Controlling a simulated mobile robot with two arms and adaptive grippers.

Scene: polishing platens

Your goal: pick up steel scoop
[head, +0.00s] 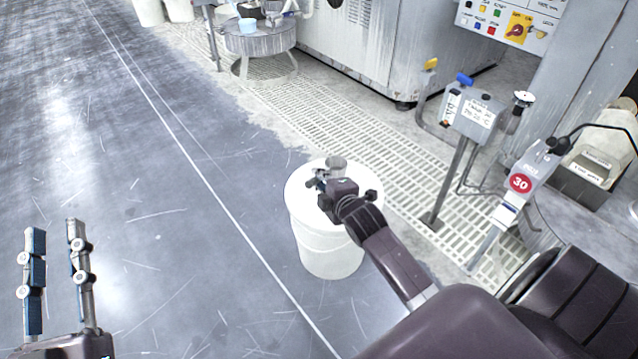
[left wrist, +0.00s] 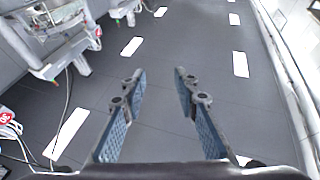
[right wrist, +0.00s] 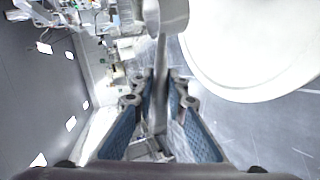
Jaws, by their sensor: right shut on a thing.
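The steel scoop (head: 337,163) is at my right gripper (head: 322,182), above the white bucket's lid in the head view. In the right wrist view the scoop's round cup (right wrist: 172,14) is at the top, and its handle (right wrist: 161,75) runs down between the fingers of my right gripper (right wrist: 160,84). The right gripper is shut on the handle. Whether the cup touches the lid cannot be told. My left gripper (head: 51,232) is open and empty over the floor at the left; it also shows open in the left wrist view (left wrist: 158,78).
The white bucket (head: 327,248) stands on the grey floor, its lid also large in the right wrist view (right wrist: 262,60). A control post (head: 470,115) and a post with a red 30 sign (head: 521,184) stand to the right. A round table (head: 258,40) is at the back.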

